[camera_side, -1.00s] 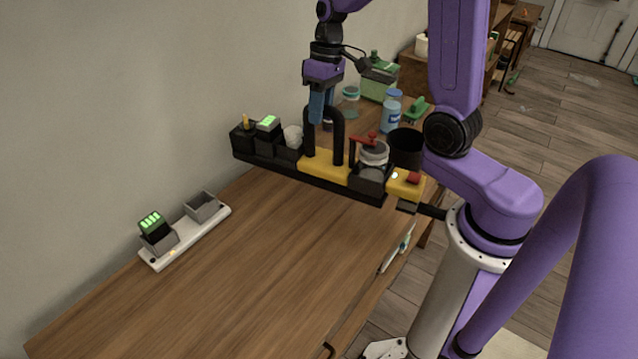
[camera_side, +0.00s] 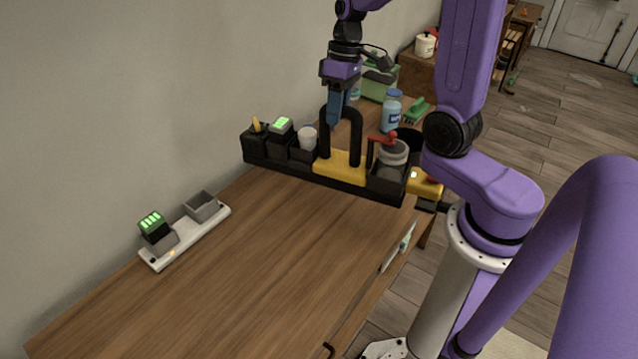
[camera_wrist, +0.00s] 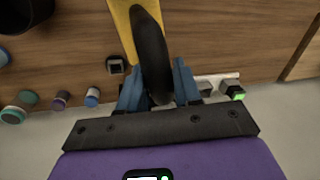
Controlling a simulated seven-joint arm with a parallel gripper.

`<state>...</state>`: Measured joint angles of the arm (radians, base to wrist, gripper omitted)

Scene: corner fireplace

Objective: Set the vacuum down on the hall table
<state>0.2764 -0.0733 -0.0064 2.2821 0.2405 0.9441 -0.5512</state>
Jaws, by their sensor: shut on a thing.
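The vacuum (camera_side: 343,167) is a long black-and-yellow unit with a black arched handle. It carries a grey round canister with a red lever and several small black holders at its left end. My gripper (camera_side: 335,122) is shut on the arched handle, with its blue fingers pointing down. In the wrist view the fingers (camera_wrist: 160,92) lie on both sides of the black handle (camera_wrist: 150,48). The vacuum is level over the far part of the wooden hall table (camera_side: 270,235); its right end reaches the front edge. I cannot tell whether it touches the tabletop.
A white dock (camera_side: 190,238) with two grey holders, one with a green-lit block, lies near the wall. Behind the vacuum stand a blue bottle (camera_side: 392,108), a green container (camera_side: 380,82) and a green brush (camera_side: 417,110).

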